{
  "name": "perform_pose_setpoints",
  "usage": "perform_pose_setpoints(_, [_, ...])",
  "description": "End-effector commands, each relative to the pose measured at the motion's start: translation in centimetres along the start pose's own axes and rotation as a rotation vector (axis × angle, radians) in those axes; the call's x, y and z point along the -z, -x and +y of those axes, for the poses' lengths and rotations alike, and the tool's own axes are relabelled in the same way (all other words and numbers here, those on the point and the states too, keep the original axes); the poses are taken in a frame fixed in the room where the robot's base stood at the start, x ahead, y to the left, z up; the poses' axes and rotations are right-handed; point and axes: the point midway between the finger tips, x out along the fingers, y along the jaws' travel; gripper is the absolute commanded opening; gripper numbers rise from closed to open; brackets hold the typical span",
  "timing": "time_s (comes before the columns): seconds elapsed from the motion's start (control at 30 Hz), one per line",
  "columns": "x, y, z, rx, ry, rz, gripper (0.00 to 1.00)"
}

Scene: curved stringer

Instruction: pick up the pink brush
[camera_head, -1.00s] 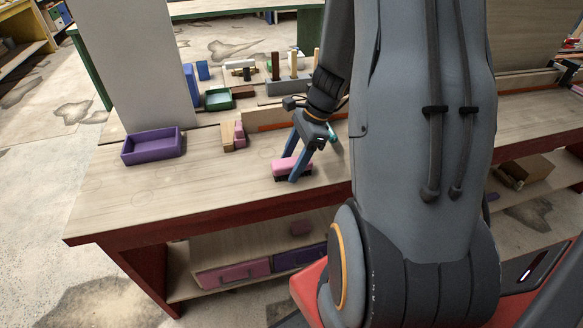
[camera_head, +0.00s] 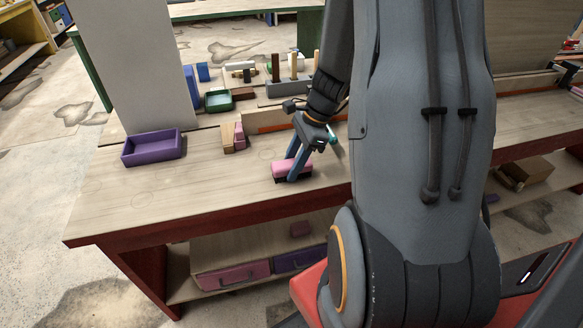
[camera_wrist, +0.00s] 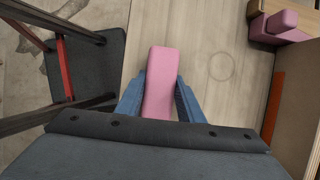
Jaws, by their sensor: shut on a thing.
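The pink brush (camera_head: 291,167) has a pink block body and dark bristles underneath. It is at the front part of the wooden workbench (camera_head: 150,200), bristles down. My gripper (camera_head: 293,172) reaches down over it with its blue fingers on either side. In the wrist view the brush (camera_wrist: 160,82) lies lengthwise between the two fingers of my gripper (camera_wrist: 160,95), which are shut on it. Its near end is hidden by the gripper body. I cannot tell whether the bristles touch the bench.
A purple tray (camera_head: 153,148) stands at the left of the bench. A brown-and-pink block pair (camera_head: 234,137) and a green tray (camera_head: 218,101) are farther back. A tall pale panel (camera_head: 133,65) stands at the left rear. The bench left of the brush is clear.

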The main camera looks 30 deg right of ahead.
Motion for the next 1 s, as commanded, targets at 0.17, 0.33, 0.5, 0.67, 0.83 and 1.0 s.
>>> perform_pose_setpoints(0.17, [-0.2,0.7,-0.1,0.002,0.002,0.001,0.05])
perform_pose_setpoints(0.33, [-1.0,2.4,-0.1,0.004,0.003,0.001,0.05])
perform_pose_setpoints(0.5, [-2.2,5.3,-0.1,0.005,0.002,0.001,0.05])
perform_pose_setpoints(0.67, [-3.2,7.8,-0.1,0.003,0.002,0.001,0.05])
perform_pose_setpoints(0.83, [-3.8,9.3,-0.1,0.003,0.001,0.001,0.05])
perform_pose_setpoints(1.0, [-4.0,9.7,0.0,0.0,0.0,0.0,0.05])
